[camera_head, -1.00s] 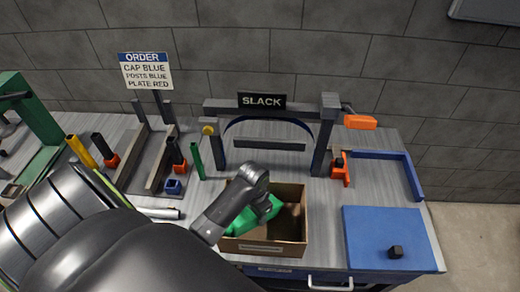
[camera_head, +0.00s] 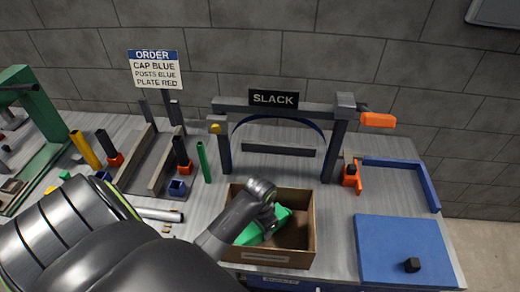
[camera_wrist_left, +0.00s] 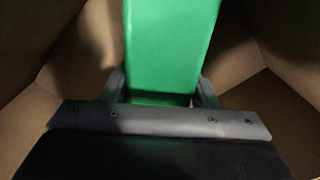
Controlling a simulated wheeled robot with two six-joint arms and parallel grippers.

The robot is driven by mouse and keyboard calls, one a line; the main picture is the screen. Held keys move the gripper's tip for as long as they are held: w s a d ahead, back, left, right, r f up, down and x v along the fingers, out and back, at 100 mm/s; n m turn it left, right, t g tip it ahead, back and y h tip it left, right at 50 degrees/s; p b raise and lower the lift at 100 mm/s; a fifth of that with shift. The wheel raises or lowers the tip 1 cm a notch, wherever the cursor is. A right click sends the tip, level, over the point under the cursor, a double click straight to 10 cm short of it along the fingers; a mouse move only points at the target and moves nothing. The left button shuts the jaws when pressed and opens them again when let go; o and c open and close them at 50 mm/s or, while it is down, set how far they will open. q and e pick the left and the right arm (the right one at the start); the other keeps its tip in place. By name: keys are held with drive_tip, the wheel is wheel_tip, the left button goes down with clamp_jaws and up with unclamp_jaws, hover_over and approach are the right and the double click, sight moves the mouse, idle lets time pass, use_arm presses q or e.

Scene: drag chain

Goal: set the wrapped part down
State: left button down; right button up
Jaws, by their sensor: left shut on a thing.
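The wrapped part is a green block (camera_head: 262,228) inside the open cardboard box (camera_head: 308,240) at the front of the bench. My left gripper (camera_head: 262,222) reaches down into the box and is shut on the green part. In the left wrist view the green part (camera_wrist_left: 172,45) runs up from between the fingers, with brown cardboard walls around it. Whether the part touches the box floor cannot be told. My right gripper is not in view.
A frame with a SLACK sign (camera_head: 273,98) stands behind the box. An ORDER sign (camera_head: 157,68), coloured posts and grey rails stand to the left.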

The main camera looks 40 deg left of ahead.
use_arm(q)
drive_tip(key=c, duration=0.9)
unclamp_jaws()
drive_tip(key=shift+s+f, duration=0.2)
drive_tip(key=o, duration=0.4)
drive_tip(key=shift+w, duration=0.15)
drive_tip(key=shift+r, duration=0.1)
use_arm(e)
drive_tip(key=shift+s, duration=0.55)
use_arm(q)
drive_tip(key=shift+r, duration=0.1)
wheel_tip(320, 180, up, 7)
drive_tip(key=shift+w+r, duration=0.1)
drive_tip(key=shift+r, duration=0.05)
wheel_tip(320, 180, up, 3)
drive_tip(key=shift+r+p, duration=0.1)
drive_tip(key=shift+p, duration=1.15)
drive_tip(key=shift+r+p, duration=0.75)
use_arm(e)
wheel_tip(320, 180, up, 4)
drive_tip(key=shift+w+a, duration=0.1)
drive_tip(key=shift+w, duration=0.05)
